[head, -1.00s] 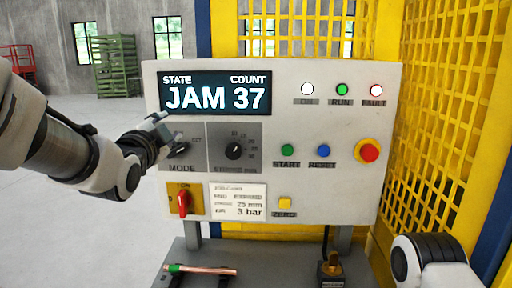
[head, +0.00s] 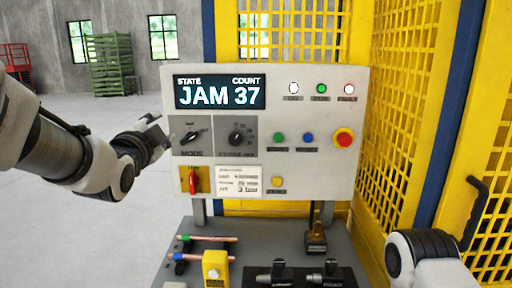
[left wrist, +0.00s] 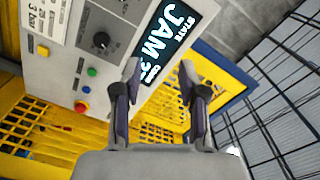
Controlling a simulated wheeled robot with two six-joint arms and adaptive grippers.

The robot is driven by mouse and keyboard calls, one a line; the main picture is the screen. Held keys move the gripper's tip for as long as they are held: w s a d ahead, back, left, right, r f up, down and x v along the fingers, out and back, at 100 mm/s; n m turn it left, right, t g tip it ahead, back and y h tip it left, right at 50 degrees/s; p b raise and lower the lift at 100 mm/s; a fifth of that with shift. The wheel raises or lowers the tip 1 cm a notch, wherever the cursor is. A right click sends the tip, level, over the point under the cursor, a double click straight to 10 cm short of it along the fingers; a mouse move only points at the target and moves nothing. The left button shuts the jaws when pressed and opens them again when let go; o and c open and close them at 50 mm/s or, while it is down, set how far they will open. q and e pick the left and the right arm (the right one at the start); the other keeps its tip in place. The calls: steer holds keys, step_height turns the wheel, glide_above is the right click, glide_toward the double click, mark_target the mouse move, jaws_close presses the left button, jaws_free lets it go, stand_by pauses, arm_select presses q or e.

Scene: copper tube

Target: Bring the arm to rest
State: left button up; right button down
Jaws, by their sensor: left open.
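My left arm comes in from the left in the head view. Its gripper (head: 156,132) hangs just left of the control panel (head: 300,168), near the MODE knob (head: 190,137), with nothing visible in it. In the left wrist view the two fingers (left wrist: 160,82) stand apart with the panel's screen (left wrist: 165,40) beyond them. Part of my right arm (head: 428,255) shows at the lower right; its gripper is out of frame. The screen reads JAM 37 in the head view.
A red switch (head: 193,181), a stroke dial (head: 236,139) and a red stop button (head: 343,138) sit on the panel. Below is a grey bench with copper tubes (head: 212,239) and a yellow block (head: 215,266). Yellow mesh fencing (head: 405,120) stands right. Open floor lies left.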

arm_select(q)
step_height(320, 180, down, 12)
steer(key=w+a+n+g, duration=0.1)
steer(key=w+n+g, duration=0.1)
steer(key=s+a+f+n+g, duration=0.1)
steer(key=s+f+n+g, duration=0.2)
steer(key=f, duration=0.8)
steer(key=s+a+f+g, duration=0.15)
steer(key=s+f, duration=0.35)
steer(key=f, duration=0.5)
steer(key=s+f+n+g, duration=0.2)
steer(key=s+f+g, duration=0.15)
steer(key=f, duration=0.75)
steer(key=s+a+f+n+g, duration=0.1)
steer(key=s+f+n+g, duration=0.1)
steer(key=s+f, duration=0.55)
steer(key=s+f+n+g, duration=0.2)
steer(key=s+f+g, duration=0.15)
steer(key=s, duration=0.75)
steer(key=s+a+f+n+g, duration=0.1)
steer(key=s+f+n+g, duration=0.1)
steer(key=s+f, duration=0.55)
step_height(320, 180, down, 9)
steer(key=s+b, duration=0.2)
steer(key=b, duration=0.8)
steer(key=shift+s+y, duration=0.25)
steer(key=shift+y, duration=0.05)
arm_select(e)
step_height(320, 180, down, 10)
steer(key=shift+w, duration=0.25)
